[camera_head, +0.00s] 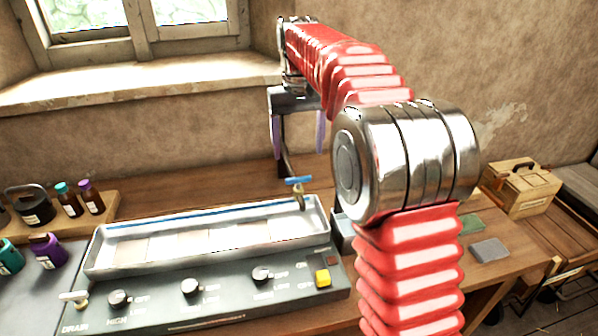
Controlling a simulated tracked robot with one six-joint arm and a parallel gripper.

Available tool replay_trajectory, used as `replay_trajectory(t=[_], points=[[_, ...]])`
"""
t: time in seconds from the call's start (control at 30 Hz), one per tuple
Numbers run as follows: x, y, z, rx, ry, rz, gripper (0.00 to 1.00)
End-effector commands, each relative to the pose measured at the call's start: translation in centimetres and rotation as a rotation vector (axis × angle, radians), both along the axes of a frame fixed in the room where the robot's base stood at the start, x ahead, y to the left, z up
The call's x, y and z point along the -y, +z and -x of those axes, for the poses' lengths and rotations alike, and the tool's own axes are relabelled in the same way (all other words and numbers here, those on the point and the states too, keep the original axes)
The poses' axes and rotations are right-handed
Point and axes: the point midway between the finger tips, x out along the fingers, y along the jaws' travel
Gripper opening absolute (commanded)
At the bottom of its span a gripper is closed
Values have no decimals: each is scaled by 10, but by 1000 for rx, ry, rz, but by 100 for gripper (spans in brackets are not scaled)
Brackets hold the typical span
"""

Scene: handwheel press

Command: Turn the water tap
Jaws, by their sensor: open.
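The water tap has a blue handle (298,181) on top of a brass spout (300,198). It stands at the right end of a long white tray (95,262), with a curved pipe rising behind it. My gripper (298,145) hangs from my red arm above and behind the tap in the picture. Its two purple fingers point down and are spread apart, with nothing held between them. The pipe shows between the fingers. The handle appears a little below the fingertips, and I see no contact.
A grey control panel (225,298) with several knobs and a yellow button (322,277) fronts the tray. A small drain valve (75,298) is at its left. Bottles (68,199) stand on the left. A wooden box (522,188) sits at the right. A wall and window sill (140,85) are behind.

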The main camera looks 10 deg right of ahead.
Motion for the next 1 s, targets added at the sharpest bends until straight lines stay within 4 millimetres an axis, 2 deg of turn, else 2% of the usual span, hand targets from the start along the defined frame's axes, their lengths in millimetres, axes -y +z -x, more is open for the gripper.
replay_trajectory(t=[0.3, 0.5, 0.63, 0.9, 1.0], points=[[0, -50, 1, -3, 0, 0, 73], [0, -74, 0, -1, 1, 0, 73], [-1, -82, 0, 0, 1, 0, 73], [-1, -83, 0, 0, 1, 0, 73], [-1, -83, 0, 0, 1, 0, 68]])
